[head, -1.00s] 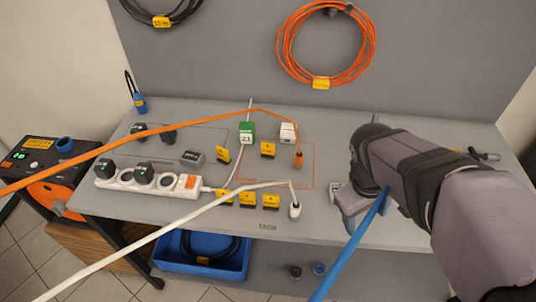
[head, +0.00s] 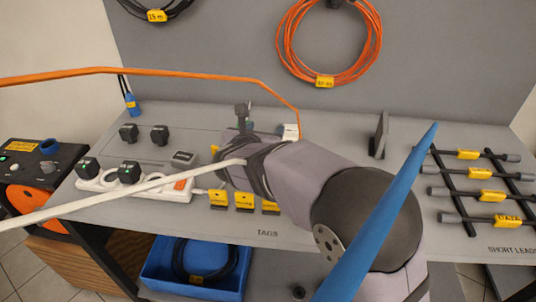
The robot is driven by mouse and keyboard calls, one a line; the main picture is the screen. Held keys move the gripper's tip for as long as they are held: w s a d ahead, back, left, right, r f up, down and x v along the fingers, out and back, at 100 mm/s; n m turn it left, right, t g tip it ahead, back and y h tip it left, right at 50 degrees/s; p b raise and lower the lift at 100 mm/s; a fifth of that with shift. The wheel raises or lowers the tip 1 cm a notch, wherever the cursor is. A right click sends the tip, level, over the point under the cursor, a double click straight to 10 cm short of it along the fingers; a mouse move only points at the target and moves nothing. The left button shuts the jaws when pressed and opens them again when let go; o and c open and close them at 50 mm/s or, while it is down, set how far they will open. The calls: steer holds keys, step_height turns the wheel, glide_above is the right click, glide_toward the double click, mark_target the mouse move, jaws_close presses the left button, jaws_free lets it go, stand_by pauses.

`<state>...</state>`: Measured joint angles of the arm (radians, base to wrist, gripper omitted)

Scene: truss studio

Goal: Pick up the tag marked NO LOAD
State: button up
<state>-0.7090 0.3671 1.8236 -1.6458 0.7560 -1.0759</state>
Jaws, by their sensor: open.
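Three yellow tags with dark lower edges stand in a row at the table's front, above the printed word TAGS: a left one (head: 218,199), a middle one (head: 244,201) and a right one (head: 270,206). Their lettering is too small to read, so I cannot tell which is marked NO LOAD. Another yellow tag (head: 215,151) shows only as a sliver at the left of my wrist. My gripper (head: 241,122) is open, over the table behind the row. My arm hides its fingertips and what lies under them.
A white power strip (head: 145,187) with black plugs lies left of the tags. Orange (head: 180,76) and white (head: 120,192) cables cross the view, and a blue cable (head: 385,220) passes before my arm. A rack of short leads (head: 480,173) lies right. A blue bin (head: 165,278) is below.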

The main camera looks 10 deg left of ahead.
steer(key=shift+f, duration=2.75)
step_height(320, 180, down, 3)
steer(key=shift+w+d+f, duration=0.1)
steer(key=shift+x, duration=1)
steer(key=shift+w, duration=0.35)
steer(key=c, duration=1.1)
